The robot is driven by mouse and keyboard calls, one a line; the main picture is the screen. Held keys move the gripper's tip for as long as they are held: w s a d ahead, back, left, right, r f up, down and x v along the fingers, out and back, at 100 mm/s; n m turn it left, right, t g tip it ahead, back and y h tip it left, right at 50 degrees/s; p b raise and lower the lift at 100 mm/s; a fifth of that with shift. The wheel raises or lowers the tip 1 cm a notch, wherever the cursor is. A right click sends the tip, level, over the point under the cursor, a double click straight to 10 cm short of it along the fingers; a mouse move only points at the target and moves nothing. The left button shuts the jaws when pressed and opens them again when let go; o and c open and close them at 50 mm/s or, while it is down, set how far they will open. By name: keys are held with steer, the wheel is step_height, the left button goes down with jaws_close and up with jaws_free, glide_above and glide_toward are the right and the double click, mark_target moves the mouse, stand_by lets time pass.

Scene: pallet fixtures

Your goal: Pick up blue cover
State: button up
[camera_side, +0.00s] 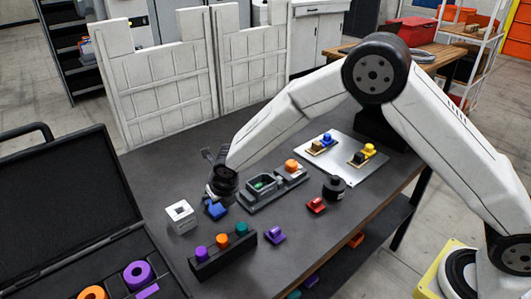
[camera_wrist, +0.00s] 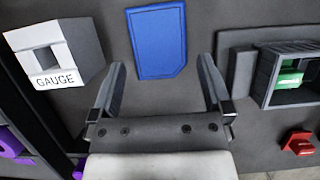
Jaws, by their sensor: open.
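The blue cover (camera_wrist: 158,42) is a flat blue piece with a cut corner, lying on the dark table in the wrist view, ahead of the fingers and between their lines. It also shows in the side view (camera_side: 216,211), just below my gripper (camera_side: 212,196) and partly hidden by it. In the wrist view my gripper (camera_wrist: 162,68) has its two fingers wide apart, with nothing between them. The gap in height between the fingertips and the cover is hard to judge.
A white gauge block (camera_side: 181,216) stands close left of the cover. A grey fixture (camera_side: 260,197) with a green part inside stands to the right. A black rack (camera_side: 204,267) with coloured knobs, a purple piece (camera_side: 274,236) and a red piece (camera_side: 316,205) lie nearer the front.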

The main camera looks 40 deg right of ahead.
steer(key=shift+x, duration=1.1)
steer(key=shift+c, duration=0.2)
steer(key=c, duration=1)
steer(key=shift+r, duration=0.1)
steer(key=shift+r, duration=0.75)
steer(key=shift+s+d+r, duration=0.65)
steer(key=shift+s+r, duration=1.25)
steer(key=shift+s, duration=0.35)
steer(key=shift+s+d+r, duration=0.6)
steer(key=shift+s+r, duration=1.3)
steer(key=shift+s, duration=0.35)
steer(key=shift+s+d+r, duration=0.65)
steer(key=shift+s+r, duration=1.2)
steer(key=shift+s, duration=0.4)
